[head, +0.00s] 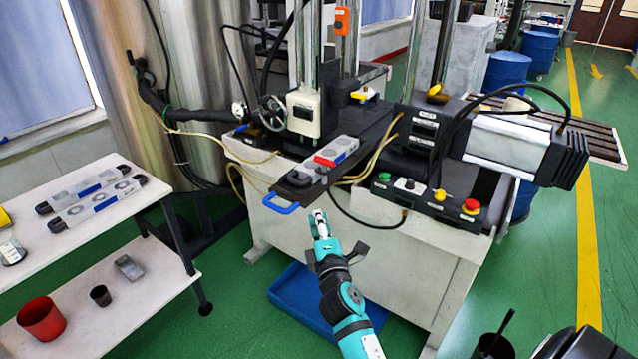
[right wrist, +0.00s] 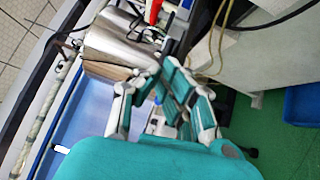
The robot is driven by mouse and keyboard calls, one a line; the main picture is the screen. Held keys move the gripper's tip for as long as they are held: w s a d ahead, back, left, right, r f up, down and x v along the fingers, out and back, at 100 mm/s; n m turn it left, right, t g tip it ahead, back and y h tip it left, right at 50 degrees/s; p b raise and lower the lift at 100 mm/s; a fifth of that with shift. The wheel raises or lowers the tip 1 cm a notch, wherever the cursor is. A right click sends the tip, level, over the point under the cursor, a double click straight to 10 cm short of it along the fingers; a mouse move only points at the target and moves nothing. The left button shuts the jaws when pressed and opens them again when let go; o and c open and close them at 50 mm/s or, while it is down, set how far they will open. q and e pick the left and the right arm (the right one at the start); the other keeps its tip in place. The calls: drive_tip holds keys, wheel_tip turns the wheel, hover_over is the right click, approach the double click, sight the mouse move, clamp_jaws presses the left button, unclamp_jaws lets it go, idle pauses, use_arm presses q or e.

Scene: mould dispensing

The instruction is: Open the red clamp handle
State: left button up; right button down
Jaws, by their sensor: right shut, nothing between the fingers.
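A small red clamp handle (head: 325,161) lies on top of the grey and white mould block (head: 342,151), which sits on the dark plate of the machine. A blue pull handle (head: 281,205) sticks out at the plate's front edge. My right gripper (head: 318,215) is in front of the machine, below and apart from the red handle. It is shut and empty. In the right wrist view its fingers (right wrist: 165,80) reach toward dark and metal parts. A red piece (right wrist: 155,10) shows at the top edge there; I cannot tell if it is the clamp handle. My left gripper is not in view.
A control panel with a red button (head: 470,206) is at the machine's right front. A blue tray (head: 318,305) lies on the floor below my right arm. A white table (head: 100,220) at left holds more mould pieces. Cables and yellow hoses hang around the plate.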

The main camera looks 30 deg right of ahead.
wheel_tip(320, 180, up, 2)
drive_tip(key=p, duration=0.1)
approach(326, 174)
drive_tip(key=w+a+r, duration=0.3)
drive_tip(key=w, duration=0.2)
drive_tip(key=shift+h, duration=0.3)
drive_tip(key=shift+w+d+r+p, duration=0.1)
drive_tip(key=shift+w+d+p, duration=0.15)
drive_tip(key=shift+d, duration=0.4)
drive_tip(key=shift+w+d+r+p, duration=0.1)
drive_tip(key=shift+w+d+p, duration=0.15)
drive_tip(key=shift+d, duration=0.35)
drive_tip(key=shift+w+d+r+p, duration=0.1)
drive_tip(key=shift+w+d+p, duration=0.15)
drive_tip(key=shift+d, duration=0.4)
drive_tip(key=shift+d+n+t+y, duration=0.1)
drive_tip(key=shift+n+t+y, duration=0.3)
drive_tip(key=shift+n+y, duration=0.1)
drive_tip(key=shift+s+d+n+t+y+p, duration=0.15)
drive_tip(key=shift+n+y+p, duration=0.2)
drive_tip(key=shift+y, duration=0.4)
drive_tip(key=shift+a+n+t+y+p, duration=0.1)
drive_tip(key=shift+n+y+p, duration=0.1)
drive_tip(key=shift+n+y, duration=0.4)
drive_tip(key=shift+s+d+n+t+y+p, duration=0.15)
drive_tip(key=shift+n+y+p, duration=0.15)
drive_tip(key=shift+y, duration=0.55)
